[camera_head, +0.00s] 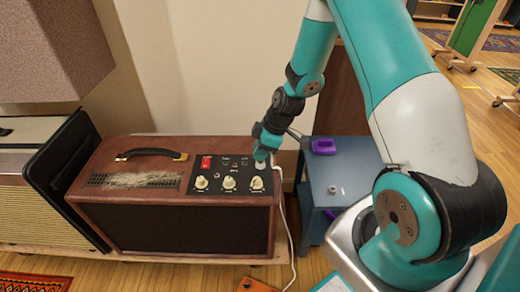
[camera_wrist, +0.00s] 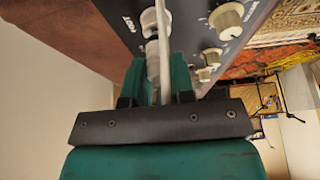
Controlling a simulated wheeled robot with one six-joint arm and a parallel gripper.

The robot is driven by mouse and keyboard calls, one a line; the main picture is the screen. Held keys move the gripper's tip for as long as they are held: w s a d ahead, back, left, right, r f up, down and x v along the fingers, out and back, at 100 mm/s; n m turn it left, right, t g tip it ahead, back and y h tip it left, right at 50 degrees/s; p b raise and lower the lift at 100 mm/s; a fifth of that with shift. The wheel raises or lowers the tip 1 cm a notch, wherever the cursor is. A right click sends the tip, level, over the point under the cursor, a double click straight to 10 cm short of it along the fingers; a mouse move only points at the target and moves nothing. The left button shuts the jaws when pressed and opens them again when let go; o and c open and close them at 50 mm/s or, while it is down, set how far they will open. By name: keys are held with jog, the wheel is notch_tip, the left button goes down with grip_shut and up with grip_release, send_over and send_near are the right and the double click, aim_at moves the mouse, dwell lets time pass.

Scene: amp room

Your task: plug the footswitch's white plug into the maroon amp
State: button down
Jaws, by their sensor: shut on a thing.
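The maroon amp (camera_head: 150,205) stands left of centre in the head view, with a black control panel (camera_head: 207,183) on its top right. My gripper (camera_head: 262,158) is over the panel's right end, shut on the white plug (camera_head: 261,165). In the wrist view the white plug (camera_wrist: 151,62) is between my green fingers (camera_wrist: 157,75), its far end at the panel beside lettering that seems to read "FOOT". I cannot tell whether it is seated in a socket. The white cable (camera_head: 287,222) hangs down the amp's right side. An orange box (camera_head: 256,285), probably the footswitch, is partly visible at the bottom edge.
The panel has a red switch (camera_head: 206,162) and several cream knobs (camera_head: 229,183) close to my gripper. A blue-grey cabinet (camera_head: 345,172) with a purple object (camera_head: 323,146) stands right of the amp. A tan-grilled amp (camera_head: 30,215) and a black panel (camera_head: 62,165) are at left.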

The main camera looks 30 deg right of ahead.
jog(key=shift+f+b, duration=0.3)
jog(key=shift+f, duration=0.15)
jog(key=c, duration=0.9)
grip_release()
jog(key=p+v, duration=0.3)
jog(key=v, duration=1.4)
jog(key=shift+r+p, duration=0.25)
jog(key=shift+p, duration=0.05)
